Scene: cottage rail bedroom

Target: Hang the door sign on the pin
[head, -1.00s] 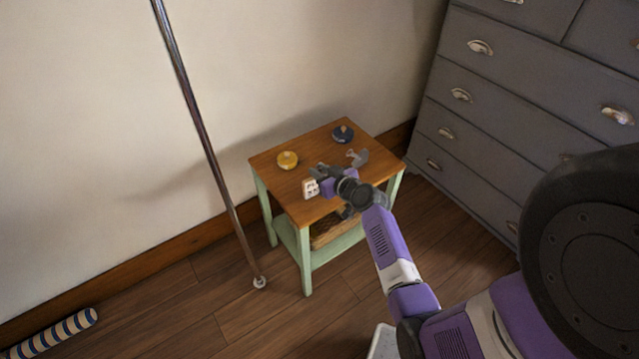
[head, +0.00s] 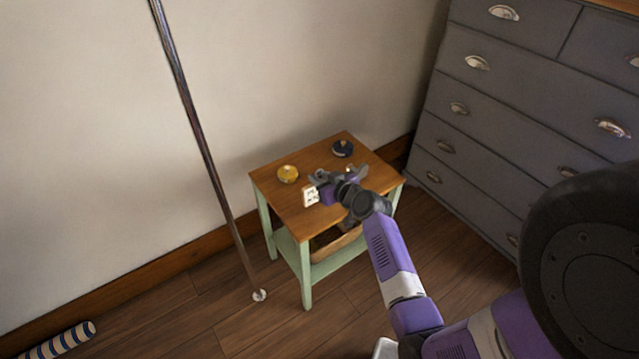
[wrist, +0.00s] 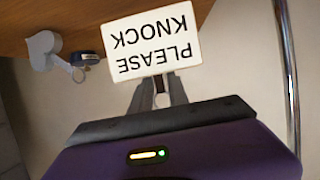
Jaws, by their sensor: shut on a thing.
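The door sign is a small white plate reading "PLEASE KNOCK" (wrist: 152,40), upside down in the wrist view. My gripper (wrist: 161,88) is shut on its edge, with the sign projecting beyond the fingertips. In the head view the sign (head: 311,197) appears over the front left part of the small table's wooden top (head: 303,215). I cannot tell its exact height above the top. My gripper is right beside it, partly hidden by my wrist. I cannot make out the pin in either view.
A yellow round item (head: 288,174) and a dark blue one (head: 342,149) sit on the tabletop. A metal pole (head: 205,140) stands left of the table. A grey dresser (head: 500,120) stands right. The wrist view shows a pale heart (wrist: 43,50) and dark fob (wrist: 86,58).

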